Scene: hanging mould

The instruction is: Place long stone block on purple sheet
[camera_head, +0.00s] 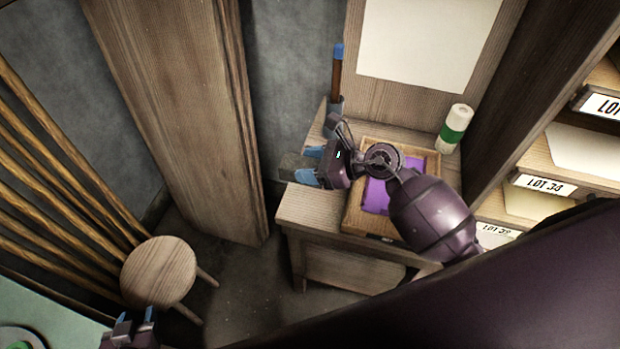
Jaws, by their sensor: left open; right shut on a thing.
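The purple sheet (377,197) lies in a shallow wooden tray (352,216) on a small wooden table. My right arm hides part of the sheet and tray. My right gripper (314,166) is shut with its blue fingers on a grey block (293,167), which looks like the long stone block. The block is left of the tray, near the table's left edge; I cannot tell whether it touches the table. My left gripper (136,318) is open at the bottom left, near the stool and far from the table.
A tool with a brown handle and blue end (337,70) stands at the table's back left. A white-and-green cylinder (454,129) stands at the back right. A round stool (160,271) is at lower left. Labelled shelves (545,185) stand right. A wooden panel (175,100) rises left of the table.

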